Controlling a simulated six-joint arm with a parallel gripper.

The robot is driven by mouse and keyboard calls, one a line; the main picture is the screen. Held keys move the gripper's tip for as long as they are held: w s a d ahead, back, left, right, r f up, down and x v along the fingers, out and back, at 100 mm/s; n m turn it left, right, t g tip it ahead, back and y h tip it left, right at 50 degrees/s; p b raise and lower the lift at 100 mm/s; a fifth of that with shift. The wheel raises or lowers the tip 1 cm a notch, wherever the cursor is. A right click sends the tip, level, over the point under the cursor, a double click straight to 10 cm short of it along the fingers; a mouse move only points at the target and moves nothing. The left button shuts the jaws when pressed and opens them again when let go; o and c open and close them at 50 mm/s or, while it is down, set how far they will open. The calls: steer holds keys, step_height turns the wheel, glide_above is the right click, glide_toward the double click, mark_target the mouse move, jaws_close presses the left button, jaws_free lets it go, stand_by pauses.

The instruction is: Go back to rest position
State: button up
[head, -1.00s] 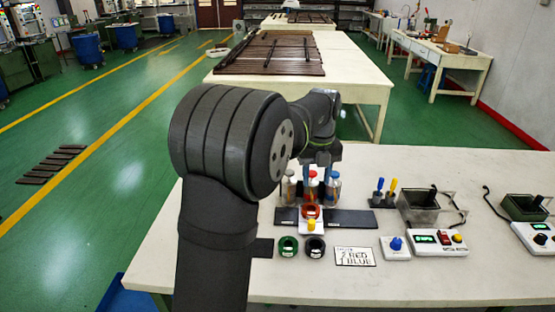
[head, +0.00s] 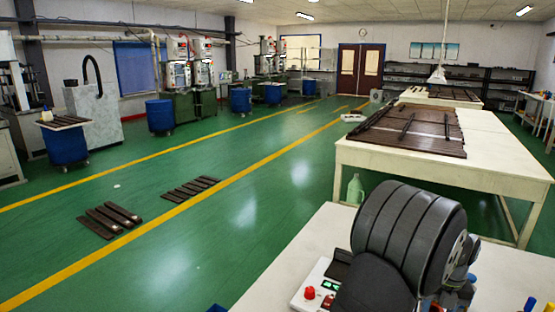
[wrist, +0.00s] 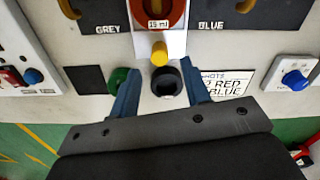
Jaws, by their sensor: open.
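My gripper (wrist: 160,68) is open and empty in the wrist view, its two blue fingers spread above the bench. Between and beyond the fingers are a yellow button (wrist: 159,53) and a black ring (wrist: 166,82). A green ring (wrist: 118,79) is partly hidden by the left finger. A red-orange ring marked 15 ml (wrist: 160,12) is at the top edge. Dark mats labelled GREY (wrist: 92,14) and BLUE (wrist: 235,20) flank it. In the head view my arm fills the lower right, and the gripper is not clearly visible.
A card reading RED and BLUE (wrist: 225,88) lies right of the fingers. A white box with a blue knob (wrist: 293,77) is at the right. In the head view, a box with a red button (head: 310,292) stands beside my arm. A white table with dark slats (head: 412,128) stands behind.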

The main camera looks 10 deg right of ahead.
steer(key=shift+f, duration=2.7)
steer(key=o, duration=1.2)
steer(key=shift+o, duration=0.3)
steer(key=r+n, duration=0.1)
steer(key=w+r+n, duration=0.1)
steer(key=r, duration=0.1)
steer(key=w+r+n+g, duration=0.1)
steer(key=r+n, duration=0.1)
steer(key=shift+h, duration=0.4)
steer(key=w+a+r+n+g+h, duration=0.25)
steer(key=w+r+n, duration=0.45)
steer(key=r+n, duration=0.35)
steer(key=x, duration=1)
steer(key=shift+n, duration=0.45)
steer(key=shift+a, duration=0.1)
steer(key=v, duration=1)
